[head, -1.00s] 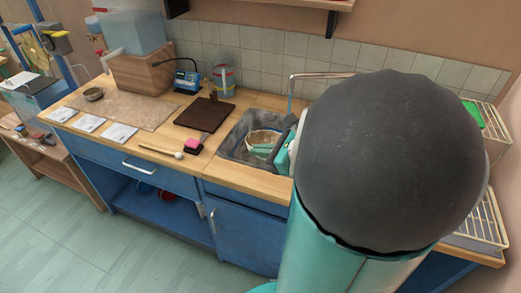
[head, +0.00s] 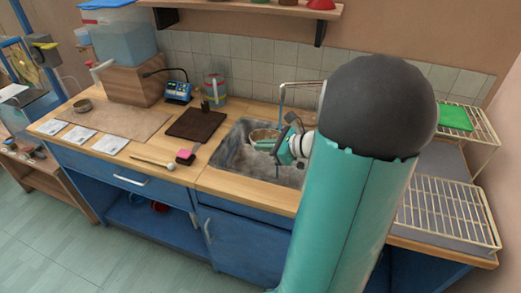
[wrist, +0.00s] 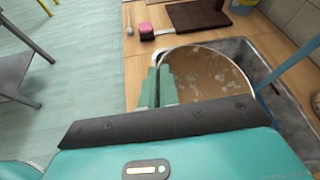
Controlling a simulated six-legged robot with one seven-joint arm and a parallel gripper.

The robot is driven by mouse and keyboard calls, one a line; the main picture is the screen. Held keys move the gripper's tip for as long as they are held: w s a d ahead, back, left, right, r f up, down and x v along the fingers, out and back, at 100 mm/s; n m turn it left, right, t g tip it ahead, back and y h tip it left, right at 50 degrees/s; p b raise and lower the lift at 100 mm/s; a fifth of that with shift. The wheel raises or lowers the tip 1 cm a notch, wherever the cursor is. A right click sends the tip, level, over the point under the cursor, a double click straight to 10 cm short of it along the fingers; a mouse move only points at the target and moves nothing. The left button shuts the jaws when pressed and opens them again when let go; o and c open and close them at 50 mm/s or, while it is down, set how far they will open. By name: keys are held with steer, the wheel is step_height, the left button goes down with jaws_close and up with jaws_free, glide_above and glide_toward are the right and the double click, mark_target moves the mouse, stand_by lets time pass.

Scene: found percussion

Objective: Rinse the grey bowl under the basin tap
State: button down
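A bowl with a thin pale rim and a mottled brown inside (head: 262,134) is over the sink basin (head: 232,158), near the tap. It also shows in the wrist view (wrist: 205,78). My gripper (head: 278,148) is at its near side in the head view. In the wrist view the teal fingers of my gripper (wrist: 158,88) are close together at the bowl's left rim and look shut on it. The tap (head: 300,84) arches over the sink. A blue streak like running water (wrist: 288,68) passes at the bowl's right edge in the wrist view.
A wire rack (head: 445,212) stands right of my arm. My arm hides part of the counter.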

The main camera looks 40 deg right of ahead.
mark_target(257, 137)
steer(key=shift+w+d+f, duration=0.35)
steer(key=shift+w+d, duration=0.2)
steer(key=shift+d, duration=0.5)
steer(key=shift+w+d+f, duration=0.35)
steer(key=shift+w+d, duration=0.15)
steer(key=shift+d, duration=0.5)
steer(key=shift+w+d+f, duration=0.35)
steer(key=shift+w+d, duration=0.2)
steer(key=shift+d, duration=0.5)
steer(key=shift+s+a+r, duration=0.35)
steer(key=shift+s+a, duration=0.2)
steer(key=shift+a, duration=0.5)
steer(key=shift+s+a+r, duration=0.3)
steer(key=shift+s+a, duration=0.2)
steer(key=shift+a, duration=0.55)
steer(key=shift+s+a+r, duration=0.35)
steer(key=shift+s+a, duration=0.2)
steer(key=shift+a, duration=0.5)
steer(key=s+a+r, duration=0.2)
steer(key=a+r, duration=0.3)
steer(key=r, duration=0.1)
steer(key=shift+s+a, duration=0.15)
steer(key=shift+s, duration=0.25)
steer(key=shift+s, duration=0.1)
